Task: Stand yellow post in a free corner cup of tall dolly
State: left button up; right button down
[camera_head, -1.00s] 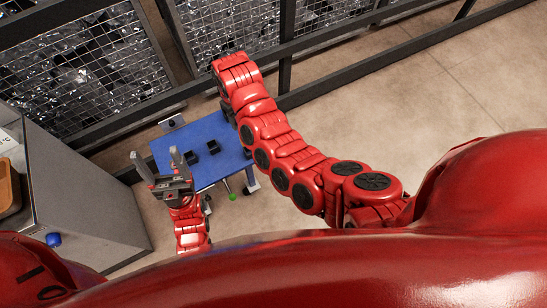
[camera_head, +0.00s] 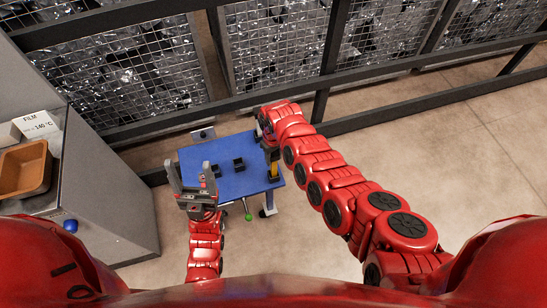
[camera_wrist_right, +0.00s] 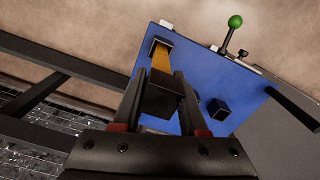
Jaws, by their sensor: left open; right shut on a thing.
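The blue tall dolly (camera_head: 228,183) stands in front of me in the head view, with two dark cups (camera_head: 239,164) showing on its top. The yellow post (camera_head: 274,167) is at the dolly's right edge, roughly upright. My right gripper (camera_head: 268,143) is shut on its upper part. In the right wrist view the right gripper's fingers (camera_wrist_right: 160,105) flank a dark block, and the post (camera_wrist_right: 161,68) runs from there to a dark cup (camera_wrist_right: 160,46) at a dolly corner. I cannot tell whether it is seated.
A grey cabinet (camera_head: 105,200) with a brown tray (camera_head: 25,168) and a white FILM sign (camera_head: 36,124) stands at the left. Mesh fencing with dark rails (camera_head: 190,113) runs behind the dolly. A green-knobbed lever (camera_wrist_right: 235,21) is on the dolly. Floor to the right is clear.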

jog(key=shift+f, duration=0.2)
jog(key=shift+c, duration=2.2)
grip_release()
notch_tip(320, 180, up, 12)
jog(key=shift+r, duration=0.1)
